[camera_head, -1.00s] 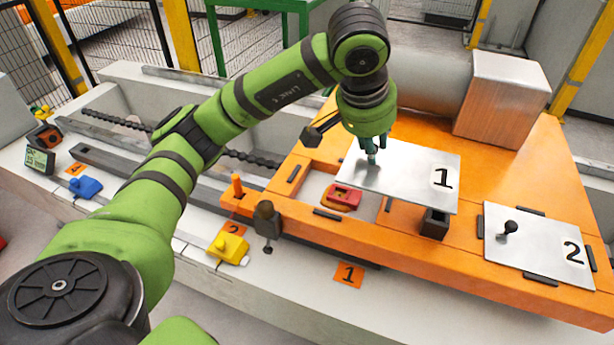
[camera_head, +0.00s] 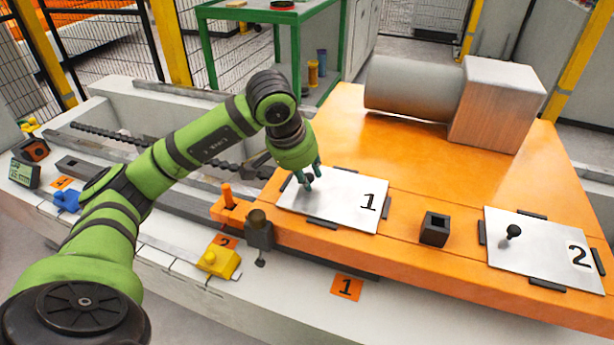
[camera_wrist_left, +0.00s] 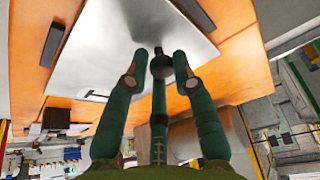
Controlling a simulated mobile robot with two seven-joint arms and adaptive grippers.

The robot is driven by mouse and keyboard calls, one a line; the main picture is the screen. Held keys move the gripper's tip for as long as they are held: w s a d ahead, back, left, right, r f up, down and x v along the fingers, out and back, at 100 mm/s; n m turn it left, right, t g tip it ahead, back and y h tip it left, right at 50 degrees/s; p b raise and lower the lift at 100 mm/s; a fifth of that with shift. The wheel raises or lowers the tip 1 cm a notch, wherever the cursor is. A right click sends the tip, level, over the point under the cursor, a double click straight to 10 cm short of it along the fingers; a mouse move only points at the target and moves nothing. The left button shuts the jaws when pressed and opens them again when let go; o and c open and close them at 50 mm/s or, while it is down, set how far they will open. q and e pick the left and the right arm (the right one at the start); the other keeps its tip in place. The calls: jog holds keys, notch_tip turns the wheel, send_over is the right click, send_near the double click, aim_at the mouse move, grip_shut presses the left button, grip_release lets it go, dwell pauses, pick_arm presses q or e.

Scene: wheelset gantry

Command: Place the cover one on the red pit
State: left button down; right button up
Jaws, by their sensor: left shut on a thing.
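Cover one (camera_head: 345,207), a silvery plate marked "1", lies over the orange deck where the pit is. It hides the pit and the red object in it. I cannot tell whether the plate rests fully flat or is slightly above the deck. My left gripper (camera_head: 309,182) is shut on the plate's dark knob. In the left wrist view, the green fingers (camera_wrist_left: 160,75) close around the knob (camera_wrist_left: 161,66) over the plate (camera_wrist_left: 110,50). My right gripper is not in view.
Cover two (camera_head: 540,255) sits between black stops at the right. A black square socket (camera_head: 435,228) stands between the covers. A grey cylinder (camera_head: 410,88) with a copper-coloured block (camera_head: 490,105) lies behind. A yellow block (camera_head: 220,262) and dark post (camera_head: 259,235) are at the front left.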

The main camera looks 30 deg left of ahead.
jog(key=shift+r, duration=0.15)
pick_arm(q)
jog(key=shift+f, duration=0.15)
jog(key=c, duration=1)
grip_release()
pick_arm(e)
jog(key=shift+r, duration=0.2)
pick_arm(q)
jog(key=p+v, duration=0.2)
jog(key=v, duration=1)
jog(key=shift+p, duration=0.3)
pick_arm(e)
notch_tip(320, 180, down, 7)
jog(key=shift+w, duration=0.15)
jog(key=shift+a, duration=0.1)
